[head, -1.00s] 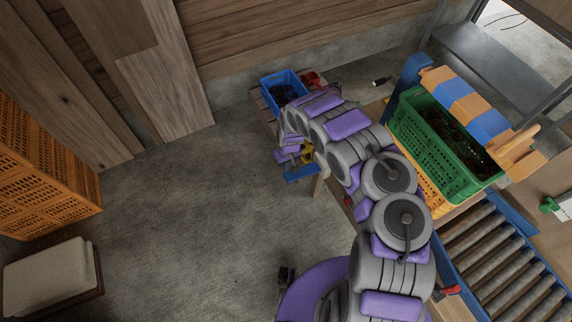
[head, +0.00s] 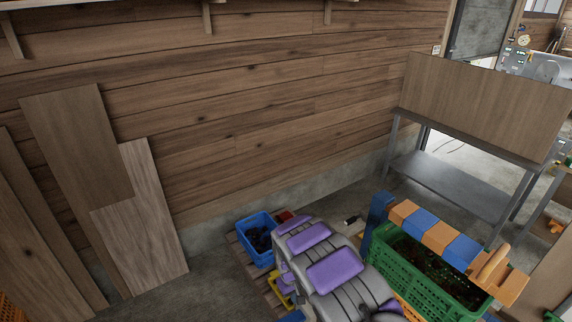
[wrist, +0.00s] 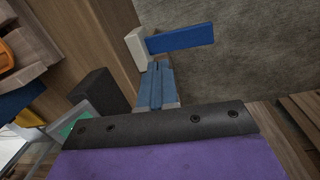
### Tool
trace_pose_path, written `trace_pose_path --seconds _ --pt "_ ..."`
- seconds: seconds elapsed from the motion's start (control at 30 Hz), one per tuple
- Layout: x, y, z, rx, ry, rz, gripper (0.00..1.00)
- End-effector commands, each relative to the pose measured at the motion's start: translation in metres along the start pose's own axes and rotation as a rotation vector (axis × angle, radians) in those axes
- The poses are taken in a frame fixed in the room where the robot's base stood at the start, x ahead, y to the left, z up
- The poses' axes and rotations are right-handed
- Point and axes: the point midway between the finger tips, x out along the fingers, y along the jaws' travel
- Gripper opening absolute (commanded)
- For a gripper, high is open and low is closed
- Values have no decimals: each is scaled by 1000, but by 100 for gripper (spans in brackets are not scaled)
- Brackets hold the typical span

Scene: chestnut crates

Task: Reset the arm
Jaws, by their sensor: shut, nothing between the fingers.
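My gripper (wrist: 157,82) shows in the wrist view as blue parts beyond a dark bar and purple panel of my arm. It is shut with nothing held, over bare grey floor. In the head view my grey and purple arm reaches up from the bottom edge, folded between a blue crate (head: 257,238) and a green crate (head: 420,278). The blue crate holds dark contents; the green crate holds brown chestnuts.
A metal table (head: 440,182) stands at the back right. Loose planks (head: 90,160) lean on the wooden wall (head: 270,110). Grey floor (head: 215,285) is clear left of the arm.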

Motion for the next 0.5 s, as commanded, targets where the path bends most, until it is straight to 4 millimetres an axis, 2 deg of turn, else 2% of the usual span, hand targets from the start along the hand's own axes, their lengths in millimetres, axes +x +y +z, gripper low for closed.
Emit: trace_pose_path --seconds 0.03,0.2,0.33,0.5 --pt "-21 15 6 25 -3 21 0" --pt "-79 51 38 111 -31 64 0" --pt "-123 69 65 177 -42 84 0" --pt "-175 81 106 258 -61 91 0"
